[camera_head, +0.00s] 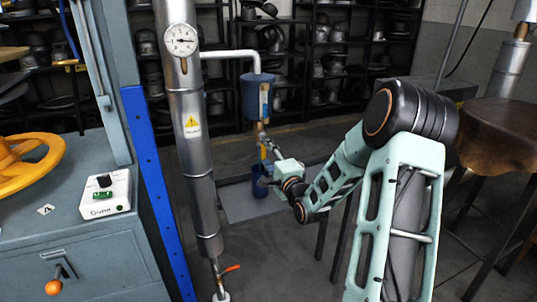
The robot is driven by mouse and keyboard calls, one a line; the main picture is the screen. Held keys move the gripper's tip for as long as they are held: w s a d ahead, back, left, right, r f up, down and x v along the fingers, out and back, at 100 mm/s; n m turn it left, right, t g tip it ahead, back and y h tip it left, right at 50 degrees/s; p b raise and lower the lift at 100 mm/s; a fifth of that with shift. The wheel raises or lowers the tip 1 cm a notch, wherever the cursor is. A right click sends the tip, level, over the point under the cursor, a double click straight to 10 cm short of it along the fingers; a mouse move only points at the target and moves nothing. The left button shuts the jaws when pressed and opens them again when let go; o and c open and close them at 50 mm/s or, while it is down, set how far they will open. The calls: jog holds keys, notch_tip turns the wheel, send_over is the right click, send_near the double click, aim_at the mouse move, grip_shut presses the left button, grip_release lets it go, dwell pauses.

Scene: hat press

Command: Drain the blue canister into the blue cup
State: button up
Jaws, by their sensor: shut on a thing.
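The blue canister (257,97) hangs upright at the end of a white pipe, with a brass-coloured strip on its side. Brass fittings of a drain valve (261,130) show beneath it. The blue cup (260,184) is lower down, below the valve, partly behind my gripper; its inside and support are not clear. My gripper (266,146) reaches in from the right, with its fingers at the valve, above the cup. It appears shut on the valve's handle, which the fingers mostly hide. Any liquid flow is too small to tell.
A steel column with a gauge (182,40) stands just left of the canister. A red-handled valve (230,269) is at its foot. The blue-grey machine (85,262) with a yellow wheel (28,163) fills the left. A brown leather-topped stand (505,130) is at right.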

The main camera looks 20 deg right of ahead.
jog(key=o, duration=1.7)
jog(key=shift+c, duration=0.2)
jog(key=s, duration=1.2)
jog(key=shift+d, duration=0.15)
jog(key=shift+d+f, duration=0.1)
